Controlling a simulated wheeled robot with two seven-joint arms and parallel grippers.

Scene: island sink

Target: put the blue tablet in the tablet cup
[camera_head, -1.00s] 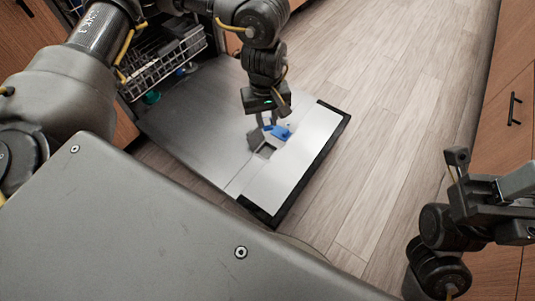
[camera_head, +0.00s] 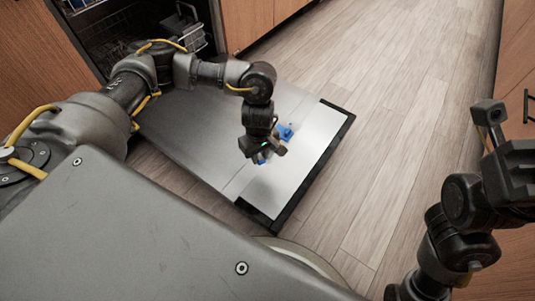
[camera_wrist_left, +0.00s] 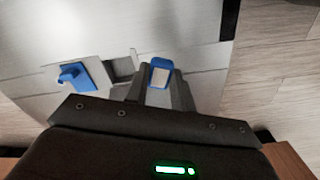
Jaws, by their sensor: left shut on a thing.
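My left gripper (camera_head: 263,158) is low over the open dishwasher door and shut on the blue tablet (camera_wrist_left: 159,73), a small block with a pale face. A bit of the tablet's blue shows below the gripper in the head view (camera_head: 262,162). In the left wrist view the tablet cup (camera_wrist_left: 121,66), a grey square recess in the door, lies just left of the held tablet. The cup's blue lid (camera_wrist_left: 74,76) stands open to the left of the recess; in the head view the lid (camera_head: 285,132) shows beyond the gripper. My right gripper (camera_head: 497,125) is at the right edge, its jaws unclear.
The dishwasher door (camera_head: 217,165) lies open and flat, with a black edge (camera_head: 318,175). A dish rack (camera_head: 181,33) sits in the machine behind my left arm. Wooden floor (camera_head: 390,130) to the right is clear. Cabinets (camera_head: 250,20) stand at the back.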

